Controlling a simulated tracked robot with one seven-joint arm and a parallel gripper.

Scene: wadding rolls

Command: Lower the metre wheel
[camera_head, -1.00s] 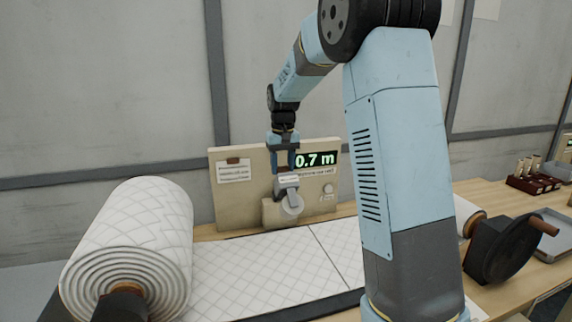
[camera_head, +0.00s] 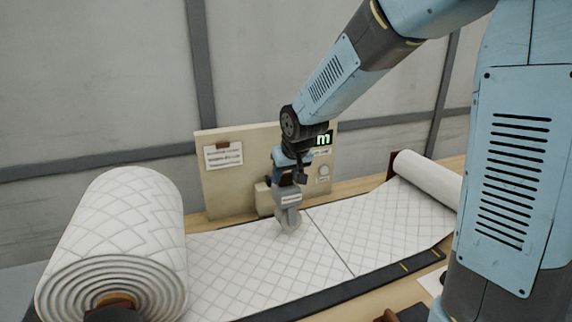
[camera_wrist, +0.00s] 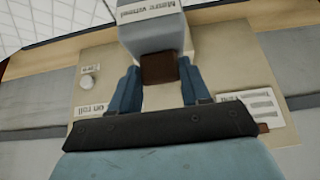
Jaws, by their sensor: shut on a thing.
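The metre wheel (camera_head: 289,219) is a grey wheel under a grey housing (camera_head: 288,196) with a label. In the head view it is down at the quilted wadding sheet (camera_head: 240,260) and looks to touch it, near a dark line across the sheet. My gripper (camera_head: 285,178) is above the housing, its fingers closed on it. In the wrist view the blue fingers (camera_wrist: 155,90) stand either side of a brown block (camera_wrist: 159,69) on the labelled housing (camera_wrist: 150,32). The wheel itself is hidden there.
A large wadding roll (camera_head: 120,235) is at the left, a smaller roll (camera_head: 430,178) at the right. My arm covers the right side.

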